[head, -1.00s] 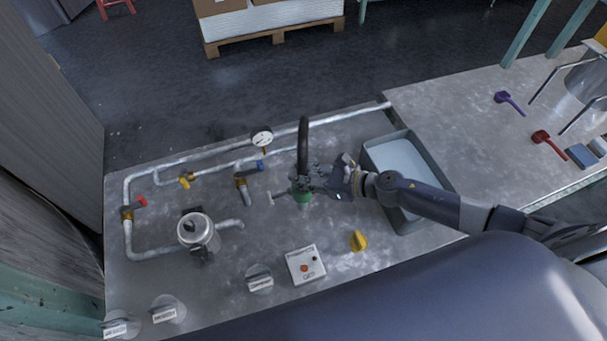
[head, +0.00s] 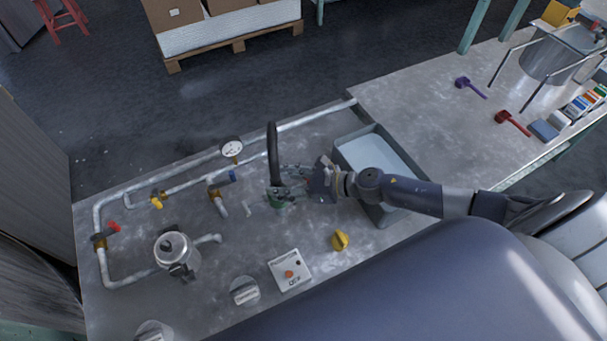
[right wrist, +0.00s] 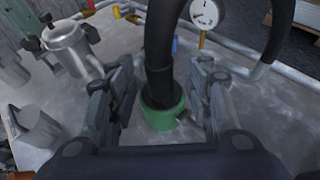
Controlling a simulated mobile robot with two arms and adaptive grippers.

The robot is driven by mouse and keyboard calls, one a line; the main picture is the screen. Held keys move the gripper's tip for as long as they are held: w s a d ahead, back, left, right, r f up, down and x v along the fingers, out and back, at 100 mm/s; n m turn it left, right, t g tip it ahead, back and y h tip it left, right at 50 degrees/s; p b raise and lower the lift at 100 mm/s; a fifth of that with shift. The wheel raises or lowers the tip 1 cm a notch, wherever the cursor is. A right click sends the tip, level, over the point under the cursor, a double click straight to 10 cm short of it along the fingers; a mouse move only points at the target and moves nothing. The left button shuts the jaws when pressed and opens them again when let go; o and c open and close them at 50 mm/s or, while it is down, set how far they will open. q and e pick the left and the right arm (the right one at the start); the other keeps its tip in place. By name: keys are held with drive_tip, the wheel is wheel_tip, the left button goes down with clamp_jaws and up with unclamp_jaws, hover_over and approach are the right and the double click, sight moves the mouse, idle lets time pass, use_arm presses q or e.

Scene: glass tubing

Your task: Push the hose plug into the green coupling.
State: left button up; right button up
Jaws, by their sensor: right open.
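The green coupling (right wrist: 162,118) stands on the grey bench top; it also shows in the head view (head: 280,206). The black hose (head: 272,150) rises from it and arches over, and in the right wrist view its plug end (right wrist: 158,86) sits upright at the coupling's mouth. How deep the plug is in the coupling I cannot tell. My right gripper (right wrist: 165,100) is open, with one finger on each side of the plug and coupling, apart from them. In the head view my right gripper (head: 290,187) reaches in from the right. My left gripper is not in view.
Metal pipes with a pressure gauge (head: 232,150) run behind and left of the coupling. A metal canister (head: 176,255) stands at left. A control box (head: 290,270) and yellow knob (head: 340,240) are in front. A grey tub (head: 373,133) is close on the right.

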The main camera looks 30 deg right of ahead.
drive_tip(key=v, duration=1)
drive_tip(key=shift+s, duration=0.1)
idle(0.3)
